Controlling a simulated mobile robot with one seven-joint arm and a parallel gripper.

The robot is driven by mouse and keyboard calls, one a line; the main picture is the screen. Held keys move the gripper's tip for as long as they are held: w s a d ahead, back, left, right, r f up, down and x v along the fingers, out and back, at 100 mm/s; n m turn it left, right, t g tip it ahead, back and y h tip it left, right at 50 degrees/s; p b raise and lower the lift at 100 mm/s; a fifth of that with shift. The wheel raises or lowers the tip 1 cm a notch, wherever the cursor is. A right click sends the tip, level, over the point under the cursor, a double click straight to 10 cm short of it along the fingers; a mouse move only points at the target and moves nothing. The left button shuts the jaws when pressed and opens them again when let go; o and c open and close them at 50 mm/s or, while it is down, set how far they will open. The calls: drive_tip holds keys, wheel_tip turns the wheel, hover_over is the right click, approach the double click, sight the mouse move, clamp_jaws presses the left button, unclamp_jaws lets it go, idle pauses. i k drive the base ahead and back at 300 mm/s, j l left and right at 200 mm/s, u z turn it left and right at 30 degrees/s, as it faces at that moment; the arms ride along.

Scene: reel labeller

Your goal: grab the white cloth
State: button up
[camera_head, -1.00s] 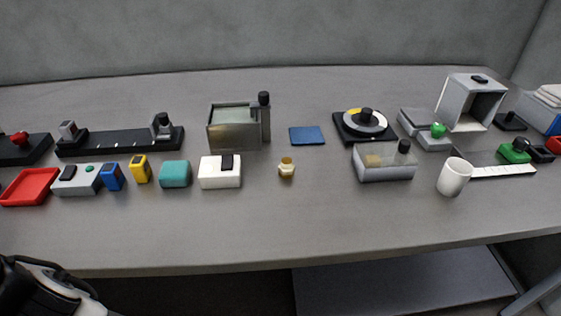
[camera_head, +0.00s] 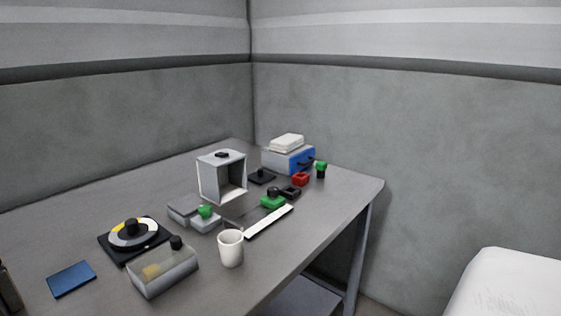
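A folded white cloth (camera_head: 287,142) lies in a small stack on top of a grey box with a blue front (camera_head: 294,160). The box stands at the far right corner of the table, close to the walls. The cloth's top and near edges are in plain view. My gripper is not in view.
A grey open-fronted housing (camera_head: 221,177) stands left of the box. A small black block (camera_head: 262,177), red (camera_head: 300,179) and green pieces, and a white mug (camera_head: 230,248) are nearer on the table (camera_head: 325,222). A large white shape (camera_head: 510,285), unclear what, is cut off lower right.

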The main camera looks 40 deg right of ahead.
sight(288, 143)
drive_tip(key=l+z, duration=0.1)
drive_tip(key=z, duration=0.75)
drive_tip(key=l+z, duration=0.15)
drive_tip(key=z, duration=0.3)
drive_tip(key=i+l, duration=0.1)
drive_tip(key=l, duration=0.25)
drive_tip(key=i+l+u, duration=0.15)
drive_tip(key=l, duration=0.5)
drive_tip(key=i+l+u, duration=0.1)
drive_tip(key=i+l, duration=0.25)
drive_tip(key=i+l+u, duration=0.1)
drive_tip(key=i+l, duration=0.25)
drive_tip(key=l, duration=0.15)
drive_tip(key=i, duration=1.05)
